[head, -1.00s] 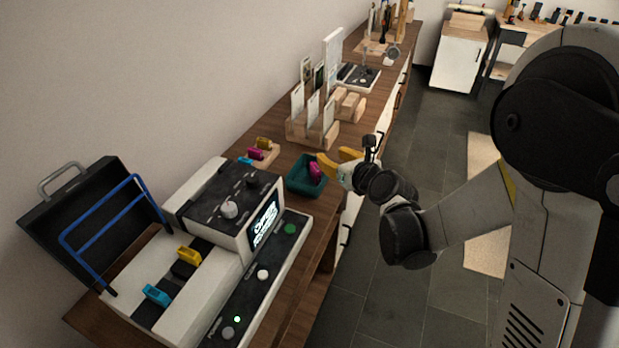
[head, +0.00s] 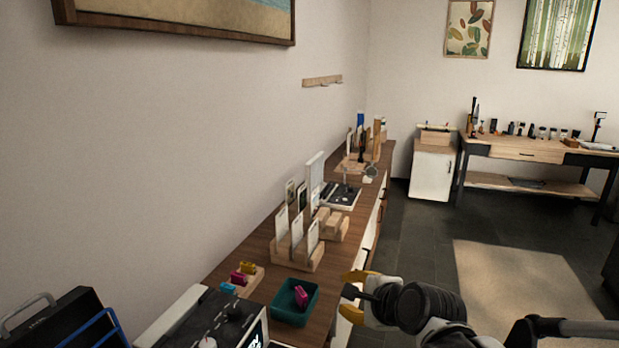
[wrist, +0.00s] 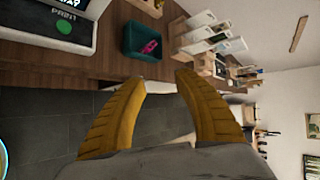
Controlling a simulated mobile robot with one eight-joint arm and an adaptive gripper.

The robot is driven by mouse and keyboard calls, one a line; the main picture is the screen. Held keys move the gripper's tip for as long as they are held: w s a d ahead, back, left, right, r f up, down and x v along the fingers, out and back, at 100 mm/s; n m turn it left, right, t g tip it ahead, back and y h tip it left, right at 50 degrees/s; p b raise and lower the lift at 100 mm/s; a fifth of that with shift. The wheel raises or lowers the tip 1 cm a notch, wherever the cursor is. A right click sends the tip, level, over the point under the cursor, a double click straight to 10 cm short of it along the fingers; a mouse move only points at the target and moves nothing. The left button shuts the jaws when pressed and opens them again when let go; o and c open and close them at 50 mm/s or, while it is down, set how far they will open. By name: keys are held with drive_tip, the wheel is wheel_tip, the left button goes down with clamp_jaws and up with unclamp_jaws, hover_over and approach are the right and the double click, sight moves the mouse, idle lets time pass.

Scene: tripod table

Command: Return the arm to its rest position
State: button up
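My gripper (head: 352,294) has yellow fingers and is just off the right edge of the wooden counter, beside the green tray, in the head view. In the wrist view my gripper (wrist: 160,85) has its two fingers spread apart with nothing between them. The green tray (head: 312,312) stands on the counter with a magenta piece (head: 300,296) in it. The tray (wrist: 128,50) and the magenta piece (wrist: 150,46) also show in the wrist view, beyond the fingertips. My arm is partly cut off at the bottom of the head view.
The long wooden counter (head: 262,238) runs along the left wall. It carries a wooden rack (head: 308,262) with upright cards, a small holder with coloured pieces (head: 245,272) and a dark-topped machine (head: 205,325). Open dark floor (head: 420,230) lies to the right, before a workbench (head: 530,150).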

drive_tip(key=s+d+n+g+h, duration=0.1)
drive_tip(key=s+d+n+h, duration=0.1)
drive_tip(key=s+d+n, duration=0.3)
drive_tip(key=s+d+n+g+h, duration=0.2)
drive_tip(key=s+d+n, duration=0.3)
drive_tip(key=s+n, duration=0.7)
drive_tip(key=shift+s+d+f, duration=0.3)
drive_tip(key=shift+s+d, duration=0.1)
drive_tip(key=shift+s, duration=0.8)
